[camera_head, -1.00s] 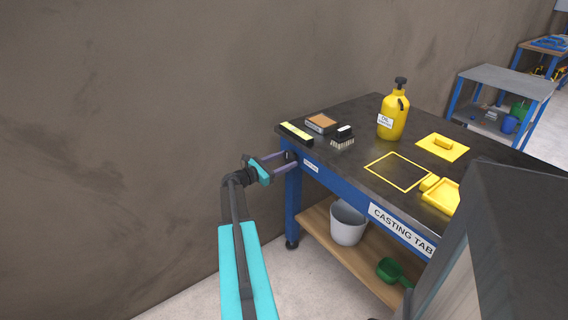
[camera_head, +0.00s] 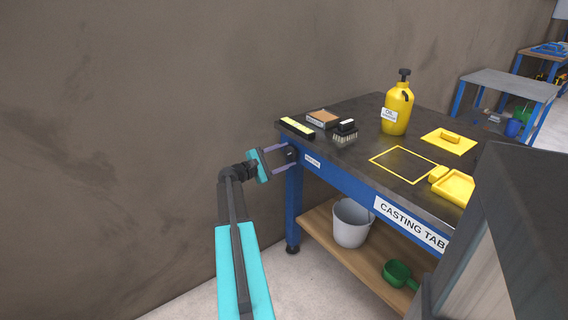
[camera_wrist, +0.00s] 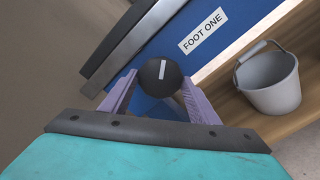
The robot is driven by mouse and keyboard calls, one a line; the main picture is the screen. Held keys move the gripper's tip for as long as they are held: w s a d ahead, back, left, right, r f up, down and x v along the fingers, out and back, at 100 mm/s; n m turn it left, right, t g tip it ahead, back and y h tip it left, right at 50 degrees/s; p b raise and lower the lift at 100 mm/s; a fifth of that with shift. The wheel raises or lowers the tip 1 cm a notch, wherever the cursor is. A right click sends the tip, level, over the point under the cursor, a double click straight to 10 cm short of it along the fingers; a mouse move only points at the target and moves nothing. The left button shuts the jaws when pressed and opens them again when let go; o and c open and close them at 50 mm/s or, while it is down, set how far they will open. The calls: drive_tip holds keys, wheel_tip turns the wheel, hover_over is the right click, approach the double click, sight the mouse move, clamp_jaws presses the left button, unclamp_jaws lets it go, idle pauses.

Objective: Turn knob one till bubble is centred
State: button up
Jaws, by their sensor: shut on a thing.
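In the wrist view a round black knob (camera_wrist: 160,73) with a white line mark sits on the blue table frame, beside a label (camera_wrist: 203,34) reading "FOOT ONE". My gripper (camera_wrist: 158,90) has its two purple fingers on either side of the knob, shut on it. In the head view my gripper (camera_head: 283,156) is at the table's left corner and mostly hides the knob. A black level (camera_head: 297,128) with a yellow-green strip lies on the table corner above; its bubble is too small to make out.
A grey bucket (camera_head: 351,223) and green scoop (camera_head: 398,272) are on the lower shelf. A wall stands behind; a grey block covers the right foreground.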

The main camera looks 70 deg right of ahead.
drive_tip(key=shift+w+d+r+m+b, duration=0.1)
drive_tip(key=shift+d+m+b, duration=0.05)
drive_tip(key=shift+m+b, duration=0.5)
drive_tip(key=o, duration=1)
drive_tip(key=shift+a, duration=0.25)
drive_tip(key=p+v, duration=0.1)
drive_tip(key=v, duration=1.2)
drive_tip(key=shift+w+a, duration=0.1)
drive_tip(key=shift+a, duration=0.05)
